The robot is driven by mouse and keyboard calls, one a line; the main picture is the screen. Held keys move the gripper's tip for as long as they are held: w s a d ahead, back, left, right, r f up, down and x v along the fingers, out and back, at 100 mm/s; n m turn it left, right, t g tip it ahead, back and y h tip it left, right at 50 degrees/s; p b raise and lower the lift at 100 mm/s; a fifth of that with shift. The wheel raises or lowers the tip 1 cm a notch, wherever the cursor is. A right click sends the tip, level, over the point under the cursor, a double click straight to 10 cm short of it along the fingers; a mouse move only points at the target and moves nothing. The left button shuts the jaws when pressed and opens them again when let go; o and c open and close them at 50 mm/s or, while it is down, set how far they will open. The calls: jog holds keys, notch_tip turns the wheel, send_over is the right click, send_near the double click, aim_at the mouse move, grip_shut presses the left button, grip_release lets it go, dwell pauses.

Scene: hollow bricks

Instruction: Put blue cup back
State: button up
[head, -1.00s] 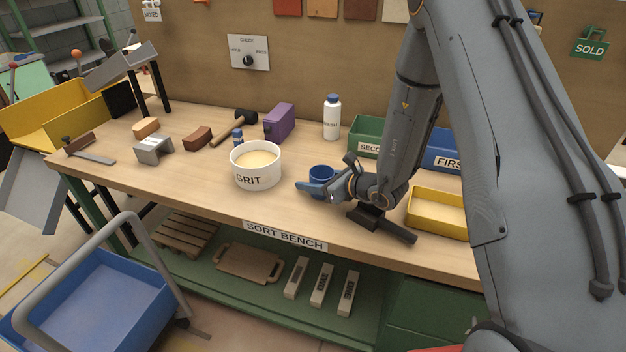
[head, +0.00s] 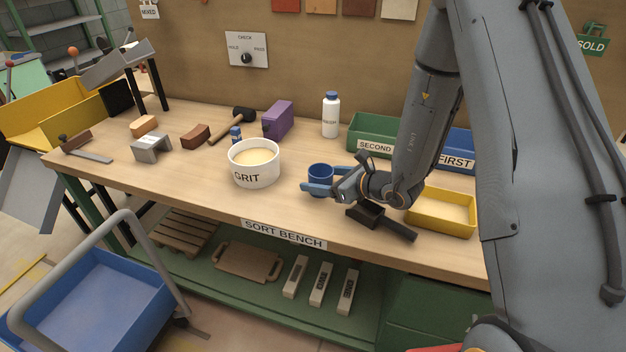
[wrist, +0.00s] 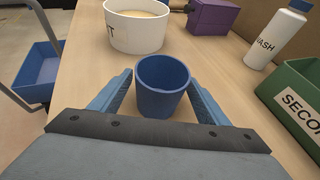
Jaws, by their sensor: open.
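The blue cup (head: 320,177) stands upright on the bench, to the right of the white GRIT tub (head: 254,166). In the wrist view the blue cup (wrist: 162,86) sits between the two blue fingers of my gripper (wrist: 158,92), near their tips. The fingers are open, with a narrow gap showing beside the cup on each side. In the head view my gripper (head: 318,186) reaches the cup from the right, low over the bench, and its near finger hides part of the cup's base.
A dark brush (head: 380,222) and a yellow tray (head: 441,214) lie close under my arm at right. The green SECOND bin (head: 374,136), blue FIRST bin (head: 456,150) and white WASH bottle (head: 331,116) stand behind. Bare bench lies between the tub and the front edge.

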aim_at(330, 180)
jog(key=b+v, duration=0.1)
jog(key=v, duration=0.7)
jog(key=shift+s, duration=0.1)
jog(key=shift+d, duration=0.1)
